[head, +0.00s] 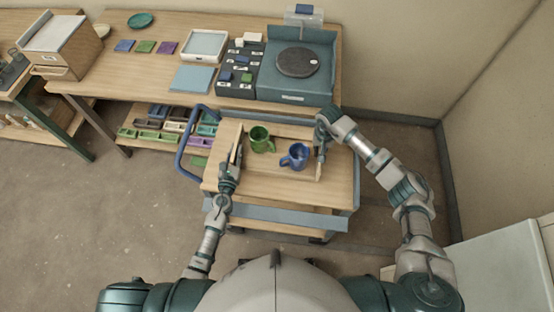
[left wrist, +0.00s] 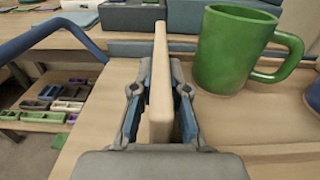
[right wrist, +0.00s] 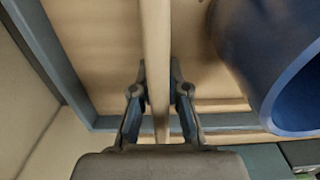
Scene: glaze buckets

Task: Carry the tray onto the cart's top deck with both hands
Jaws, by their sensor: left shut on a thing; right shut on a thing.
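The wooden tray (head: 270,168) is over the cart's top deck (head: 280,192); I cannot tell whether its base touches the deck. A green mug (head: 261,141) stands toward its left and a blue mug (head: 296,157) toward its right. My left gripper (head: 233,166) is shut on the tray's left end wall, which shows between the fingers in the left wrist view (left wrist: 160,85). My right gripper (head: 321,143) is shut on the right end wall, seen between its fingers in the right wrist view (right wrist: 156,50). The tray's underside is hidden.
The cart's blue handle (head: 184,145) rises at its left. A workbench (head: 150,73) stands behind, with a potter's wheel (head: 298,63) at its right end and a lower shelf of coloured bins (head: 165,126). Bare floor (head: 90,215) lies to the left.

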